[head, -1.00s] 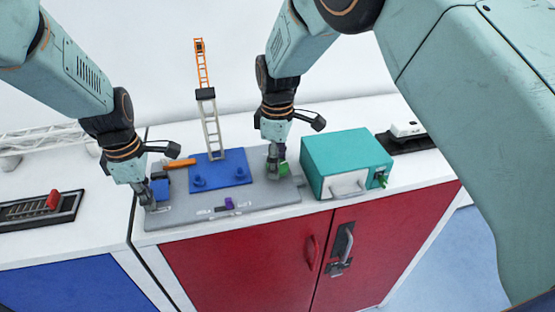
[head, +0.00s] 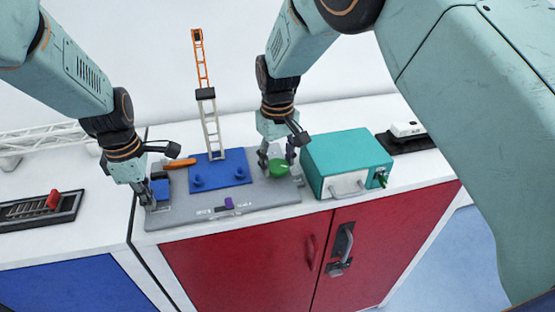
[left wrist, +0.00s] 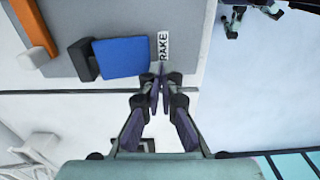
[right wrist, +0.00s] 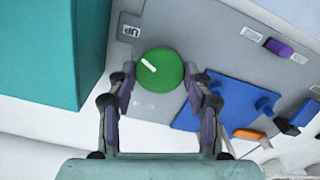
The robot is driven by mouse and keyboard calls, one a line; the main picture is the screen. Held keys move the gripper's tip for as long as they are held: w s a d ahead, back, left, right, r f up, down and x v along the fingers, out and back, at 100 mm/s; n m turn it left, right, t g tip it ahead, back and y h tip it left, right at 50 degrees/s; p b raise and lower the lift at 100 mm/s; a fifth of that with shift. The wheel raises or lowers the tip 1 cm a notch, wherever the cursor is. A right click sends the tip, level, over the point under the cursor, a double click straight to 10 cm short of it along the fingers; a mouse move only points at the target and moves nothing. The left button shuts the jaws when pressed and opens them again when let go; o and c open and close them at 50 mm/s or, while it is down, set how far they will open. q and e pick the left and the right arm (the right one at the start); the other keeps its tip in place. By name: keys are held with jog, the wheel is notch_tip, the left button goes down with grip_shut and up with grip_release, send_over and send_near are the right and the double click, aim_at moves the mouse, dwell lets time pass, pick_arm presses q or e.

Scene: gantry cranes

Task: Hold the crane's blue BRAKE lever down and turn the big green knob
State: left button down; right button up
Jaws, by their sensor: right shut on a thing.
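The blue BRAKE lever (head: 160,189) is at the left end of the grey crane panel (head: 215,208). It also shows in the left wrist view (left wrist: 122,57), beside a label partly hidden by the fingers. My left gripper (head: 149,205) is shut, its fingertips together (left wrist: 157,84) at the lever's near edge; I cannot tell whether they press it. The big green knob (head: 279,169) is at the panel's right end. My right gripper (head: 277,160) has its fingers on both sides of the knob, gripping it. The right wrist view shows the knob (right wrist: 160,70) with a white mark pointing to the upper left.
A teal box (head: 345,160) stands just right of the knob. A blue plate (head: 220,172) with a small crane tower (head: 209,115), an orange handle (head: 179,163) and a purple slider (head: 229,203) lie between my grippers. A red-lever panel (head: 52,200) is at left.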

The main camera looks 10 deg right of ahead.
pick_arm(q)
jog(key=shift+w+r, duration=0.1)
jog(key=shift+w, duration=0.05)
pick_arm(e)
jog(key=shift+s+f+m, duration=0.15)
jog(key=shift+s+m, duration=0.05)
jog(key=shift+m, duration=0.1)
